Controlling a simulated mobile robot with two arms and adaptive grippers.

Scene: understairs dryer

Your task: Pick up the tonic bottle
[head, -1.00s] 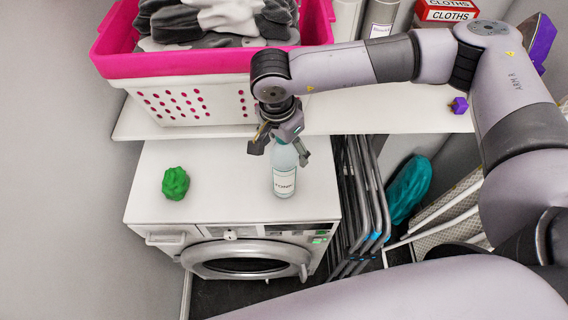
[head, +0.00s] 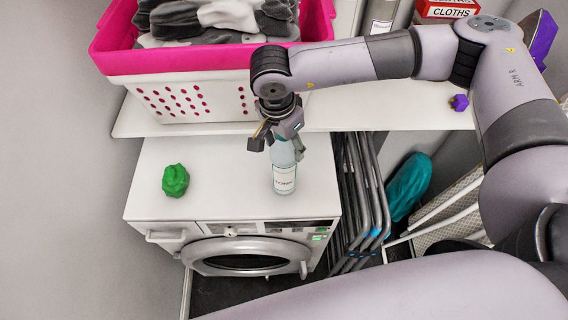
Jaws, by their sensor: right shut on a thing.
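The tonic bottle (head: 284,178) is pale teal with a white label and stands upright on top of the white dryer (head: 225,205), near its right front. My right gripper (head: 284,146) comes down from above and is shut on the upper part of the bottle. The gripper's fingers hide the bottle's top. The bottle's base looks to be on or very close to the dryer top; I cannot tell which. My left gripper is not in view.
A green lumpy object (head: 175,180) lies left of the bottle on the dryer. A pink and white laundry basket (head: 190,98) stands on the shelf (head: 400,120) behind. Folded metal frames (head: 360,195) stand right of the dryer. The dryer top between is clear.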

